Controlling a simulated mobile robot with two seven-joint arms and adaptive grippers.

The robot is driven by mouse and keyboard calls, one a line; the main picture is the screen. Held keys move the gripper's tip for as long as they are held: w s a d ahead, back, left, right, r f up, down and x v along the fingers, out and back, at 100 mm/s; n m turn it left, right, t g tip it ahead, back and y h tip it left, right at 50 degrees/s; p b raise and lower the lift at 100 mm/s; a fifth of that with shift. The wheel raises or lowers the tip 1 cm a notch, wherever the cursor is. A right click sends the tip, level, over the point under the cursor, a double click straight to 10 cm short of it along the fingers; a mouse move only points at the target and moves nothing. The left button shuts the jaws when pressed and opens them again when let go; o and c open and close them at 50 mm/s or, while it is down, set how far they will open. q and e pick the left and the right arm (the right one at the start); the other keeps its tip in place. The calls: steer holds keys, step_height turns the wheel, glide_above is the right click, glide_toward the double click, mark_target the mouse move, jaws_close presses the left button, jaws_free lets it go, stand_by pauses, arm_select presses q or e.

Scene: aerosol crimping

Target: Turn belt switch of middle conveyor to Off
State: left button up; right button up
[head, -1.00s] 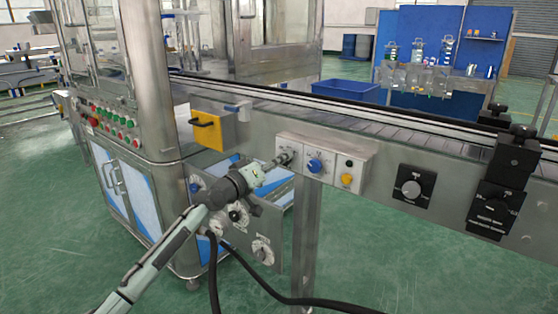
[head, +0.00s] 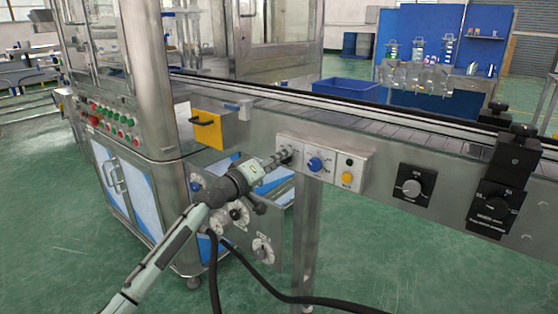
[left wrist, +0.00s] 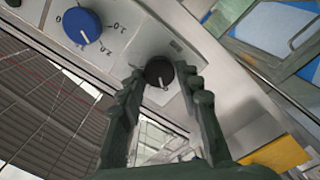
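The belt switch is a black knob (left wrist: 158,72) with a white mark, on a light panel in the left wrist view. My left gripper (left wrist: 162,76) has one finger on each side of the knob, and the fingers are apart. Whether they touch it I cannot tell. In the head view my left gripper (head: 287,157) reaches the left part of the grey control box (head: 332,157) on the conveyor's side and hides the knob. My right gripper is not in view.
A blue knob (head: 315,164) is close to the right of the gripper, with a yellow button (head: 347,178) beyond it. A black dial (head: 411,188) is further right. A yellow box (head: 207,128) and a steel cabinet (head: 130,130) stand to the left. Black cables hang below.

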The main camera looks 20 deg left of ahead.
arm_select(q)
steer(key=shift+o, duration=1.3)
steer(key=shift+s, duration=0.1)
steer(key=v, duration=1.1)
steer(key=shift+s+a, duration=0.15)
steer(key=shift+s, duration=0.25)
stand_by(0.6)
